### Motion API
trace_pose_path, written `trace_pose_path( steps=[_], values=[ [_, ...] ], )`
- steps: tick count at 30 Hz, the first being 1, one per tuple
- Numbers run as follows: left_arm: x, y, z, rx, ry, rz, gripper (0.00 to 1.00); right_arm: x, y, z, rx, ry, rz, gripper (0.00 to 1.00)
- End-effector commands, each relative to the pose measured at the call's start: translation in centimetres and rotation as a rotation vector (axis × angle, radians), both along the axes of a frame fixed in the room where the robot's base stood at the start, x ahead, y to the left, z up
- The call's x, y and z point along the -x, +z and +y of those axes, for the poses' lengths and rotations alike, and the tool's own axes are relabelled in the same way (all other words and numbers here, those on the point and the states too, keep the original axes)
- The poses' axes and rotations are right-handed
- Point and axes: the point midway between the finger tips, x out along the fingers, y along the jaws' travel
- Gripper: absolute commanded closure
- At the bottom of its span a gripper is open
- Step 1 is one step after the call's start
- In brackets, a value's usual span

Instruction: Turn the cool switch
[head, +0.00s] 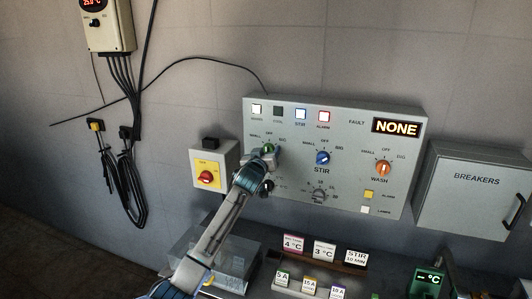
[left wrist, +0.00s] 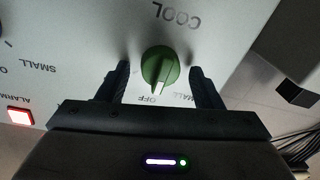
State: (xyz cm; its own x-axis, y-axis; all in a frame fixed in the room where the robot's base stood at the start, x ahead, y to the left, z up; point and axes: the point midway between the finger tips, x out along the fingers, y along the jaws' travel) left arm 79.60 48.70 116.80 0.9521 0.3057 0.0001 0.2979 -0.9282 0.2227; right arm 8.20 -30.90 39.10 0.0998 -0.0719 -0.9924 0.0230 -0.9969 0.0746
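The green cool switch (left wrist: 160,66) is a round knob on the grey control panel (head: 340,112), under the COOL label in the left wrist view, which shows the panel upside down. Its white pointer mark faces the OFF label. In the head view the knob (head: 269,148) is partly covered by my left gripper (head: 264,158). My left gripper (left wrist: 160,70) is open, one finger on each side of the knob, with a gap visible on both sides. Whether the fingertips reach its full depth is unclear. My right gripper is not in view.
To the right on the panel are the blue STIR knob (head: 322,158) and orange WASH knob (head: 383,168). A red and yellow switch box (head: 207,176) is left of the panel. A breaker box (head: 474,185) is at right. Labelled cards (head: 325,252) stand below.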

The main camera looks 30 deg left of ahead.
Motion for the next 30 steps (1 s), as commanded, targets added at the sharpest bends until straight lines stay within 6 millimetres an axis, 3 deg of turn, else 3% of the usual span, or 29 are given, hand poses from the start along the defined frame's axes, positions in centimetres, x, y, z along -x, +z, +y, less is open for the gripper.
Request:
trace_pose_path(
  steps=[1, 7, 19, 30],
  values=[
    [0.01, -0.01, 0.00, 0.000, 0.000, 0.000, 0.48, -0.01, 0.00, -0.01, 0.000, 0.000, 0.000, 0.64],
    [0.02, -0.01, 0.00, 0.000, 0.000, 0.000, 0.85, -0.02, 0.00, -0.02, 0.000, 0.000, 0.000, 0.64],
    [0.03, -0.04, -0.01, -0.072, 0.001, 0.019, 0.85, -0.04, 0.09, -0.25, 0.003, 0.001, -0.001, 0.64],
    [0.01, -0.03, -0.11, -0.354, 0.001, 0.087, 0.85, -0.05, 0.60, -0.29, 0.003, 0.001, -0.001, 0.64]
  ],
)
